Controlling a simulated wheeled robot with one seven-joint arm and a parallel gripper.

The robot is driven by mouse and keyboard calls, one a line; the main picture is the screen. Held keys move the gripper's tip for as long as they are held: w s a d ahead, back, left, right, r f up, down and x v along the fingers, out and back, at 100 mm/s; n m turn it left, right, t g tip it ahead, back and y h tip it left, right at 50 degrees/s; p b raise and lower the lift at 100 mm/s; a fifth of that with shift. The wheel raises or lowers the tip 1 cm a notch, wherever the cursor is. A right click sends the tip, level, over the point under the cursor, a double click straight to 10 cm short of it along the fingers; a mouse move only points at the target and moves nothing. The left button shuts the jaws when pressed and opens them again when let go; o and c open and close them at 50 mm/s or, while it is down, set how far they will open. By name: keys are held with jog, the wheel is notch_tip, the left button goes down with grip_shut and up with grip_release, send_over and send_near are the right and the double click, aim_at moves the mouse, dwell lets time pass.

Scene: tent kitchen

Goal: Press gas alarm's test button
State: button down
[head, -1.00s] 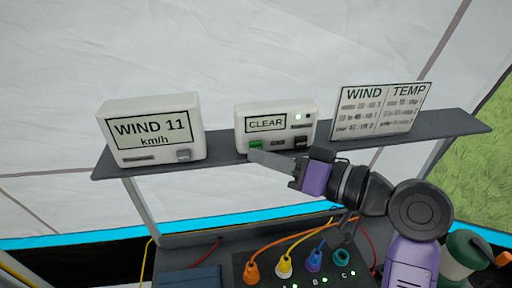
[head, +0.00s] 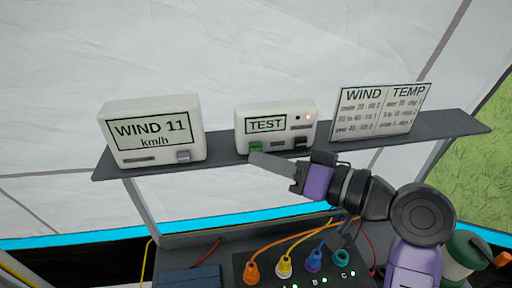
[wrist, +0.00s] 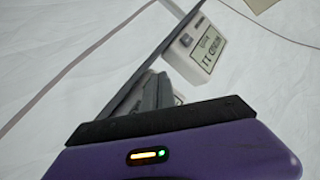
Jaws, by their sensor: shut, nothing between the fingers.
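The gas alarm (head: 276,112) is a white box in the middle of the dark shelf. Its screen reads TEST, and a red light glows at its upper right. A green button (head: 256,146) is at its lower left and a dark button (head: 301,142) at its lower right. My gripper (head: 254,160) is shut and empty, its grey fingertips at the lower edge of the green button; I cannot tell if they touch it. In the wrist view the shut fingers (wrist: 157,92) show, and the gas alarm is not clearly seen there.
The shelf (head: 455,127) also holds a white wind meter (head: 151,131) reading WIND 11 km/h on the left; it also shows in the wrist view (wrist: 200,48). A WIND/TEMP card (head: 381,111) stands on the right. Below is a panel (head: 243,268) with coloured plugs and cables.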

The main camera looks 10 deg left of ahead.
jog(key=shift+s+d, duration=0.1)
jog(key=shift+s, duration=0.3)
jog(key=shift+s+d+p, duration=0.15)
jog(key=shift+s+d, duration=0.1)
jog(key=shift+s, duration=0.55)
jog(key=shift+s+d+p, duration=0.2)
jog(key=shift+s, duration=0.6)
jog(key=shift+s+d+p, duration=0.15)
jog(key=shift+s+d, duration=0.1)
jog(key=shift+s, duration=0.55)
